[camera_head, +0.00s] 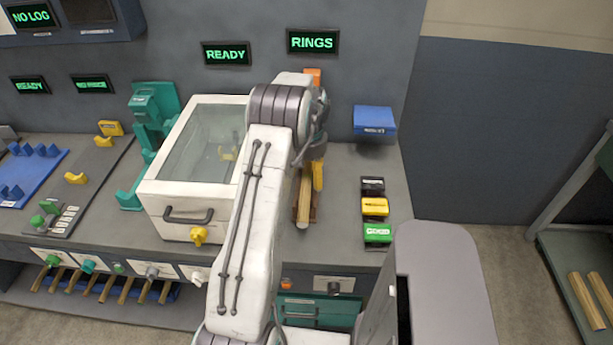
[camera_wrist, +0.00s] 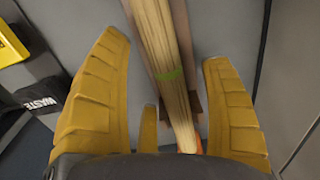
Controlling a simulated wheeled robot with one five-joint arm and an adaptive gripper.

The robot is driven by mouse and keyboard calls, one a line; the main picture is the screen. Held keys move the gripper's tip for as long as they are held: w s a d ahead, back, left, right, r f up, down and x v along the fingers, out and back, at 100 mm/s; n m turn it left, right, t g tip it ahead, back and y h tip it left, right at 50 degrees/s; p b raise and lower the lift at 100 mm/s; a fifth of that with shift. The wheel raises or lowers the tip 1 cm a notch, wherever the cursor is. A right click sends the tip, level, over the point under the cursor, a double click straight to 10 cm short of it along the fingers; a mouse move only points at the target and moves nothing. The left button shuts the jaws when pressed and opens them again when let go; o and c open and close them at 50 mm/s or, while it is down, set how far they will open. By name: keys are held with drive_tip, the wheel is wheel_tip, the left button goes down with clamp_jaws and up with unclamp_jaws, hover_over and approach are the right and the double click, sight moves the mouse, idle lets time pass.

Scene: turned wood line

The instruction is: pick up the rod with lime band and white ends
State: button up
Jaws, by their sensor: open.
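A wooden rod with a lime band (camera_wrist: 168,76) lies between my fingers in the wrist view, along a brown holder (camera_wrist: 181,22). In the head view the rod (camera_head: 304,203) sits on the bench with its pale near end facing the front. Whether both ends are white cannot be told, as the far end is hidden by my arm. My gripper (camera_wrist: 165,52) is open, with a yellow finger on each side of the rod and a gap to it on both sides. In the head view one yellow finger of my gripper (camera_head: 318,176) shows beside the rod.
A white box with a glass lid (camera_head: 172,198) stands left of my arm. Black, yellow and green labelled bins (camera_head: 376,234) line the right side of the bench. A blue box (camera_head: 374,121) is on the back wall. More rods (camera_head: 588,300) lie on a rack at far right.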

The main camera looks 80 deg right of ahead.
drive_tip(key=shift+f, duration=0.9)
drive_tip(key=c, duration=1.4)
